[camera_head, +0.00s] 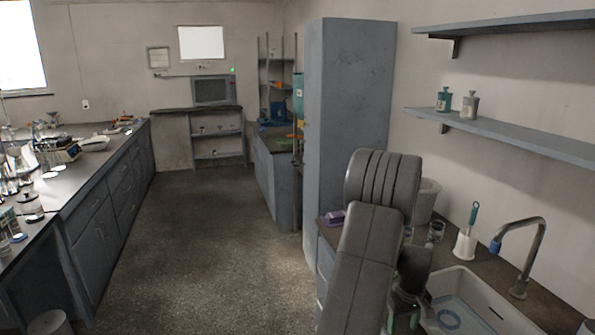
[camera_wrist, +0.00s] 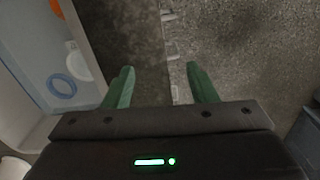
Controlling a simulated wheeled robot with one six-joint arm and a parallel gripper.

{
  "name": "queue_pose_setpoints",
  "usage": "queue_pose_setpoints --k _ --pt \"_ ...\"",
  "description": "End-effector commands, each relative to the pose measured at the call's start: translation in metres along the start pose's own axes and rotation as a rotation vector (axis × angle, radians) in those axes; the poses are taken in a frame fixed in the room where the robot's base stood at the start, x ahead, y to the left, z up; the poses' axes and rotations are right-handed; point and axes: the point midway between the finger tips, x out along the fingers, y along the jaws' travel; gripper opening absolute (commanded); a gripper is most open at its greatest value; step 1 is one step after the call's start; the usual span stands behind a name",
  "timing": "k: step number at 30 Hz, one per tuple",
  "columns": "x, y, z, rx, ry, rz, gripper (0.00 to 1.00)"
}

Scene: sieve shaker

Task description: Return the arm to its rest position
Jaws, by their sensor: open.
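My gripper (camera_wrist: 158,84) shows in the wrist view with its two green fingers spread apart and nothing between them. It points down past the front edge of the sink counter, with the cabinet front and speckled floor below. In the head view my grey arm is folded up in front of the right-hand counter, and the gripper end is mostly hidden behind it, close to the sink (camera_head: 499,312).
The sink holds a blue ring (camera_wrist: 62,86). A tap (camera_head: 526,262), a brush in a white holder (camera_head: 465,246) and a purple item (camera_head: 335,218) are on the right counter. A tall grey cabinet (camera_head: 345,110) stands behind. The central floor (camera_head: 205,240) is clear.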

Motion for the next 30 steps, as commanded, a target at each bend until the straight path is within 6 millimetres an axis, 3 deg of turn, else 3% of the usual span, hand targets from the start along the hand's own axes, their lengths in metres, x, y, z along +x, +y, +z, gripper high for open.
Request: queue_pose_setpoints --k 7,20,30 --pt "0.006 -0.021 -0.017 0.016 0.001 0.001 0.52" --pt "0.007 -0.025 -0.019 0.022 0.001 0.001 0.52" --pt "-0.011 -0.045 -0.023 0.028 0.023 -0.006 0.52"
